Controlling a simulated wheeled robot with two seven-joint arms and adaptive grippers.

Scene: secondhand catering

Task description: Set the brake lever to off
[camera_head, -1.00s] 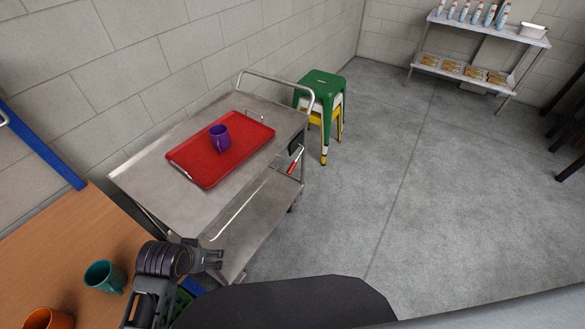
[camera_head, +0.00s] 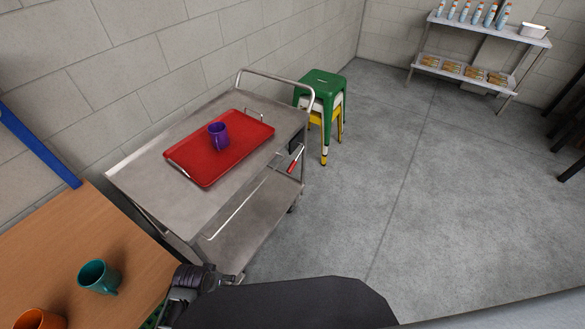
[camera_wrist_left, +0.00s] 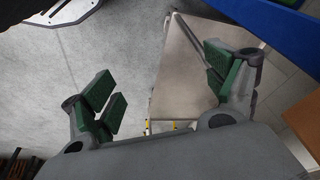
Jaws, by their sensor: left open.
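A steel trolley (camera_head: 180,222) stands against the wall. A lever with a red grip (camera_head: 295,157), which looks like the brake lever, slants on the trolley's right end, below the top shelf. My left gripper (camera_head: 226,276) is low in the head view, beside the trolley's near lower corner and well apart from the lever. In the left wrist view its green-padded fingers (camera_wrist_left: 160,92) are spread wide with nothing between them. Part of the trolley (camera_wrist_left: 180,85) shows behind them; I cannot make out the lever there. My right gripper is not in view.
On the trolley, a red tray (camera_head: 205,173) holds a purple mug (camera_head: 218,136). Stacked stools (camera_head: 322,85) stand just beyond it. A wooden table (camera_head: 60,250) at left bears a teal mug (camera_head: 98,278) and an orange mug (camera_head: 40,319). The floor right of the trolley is clear.

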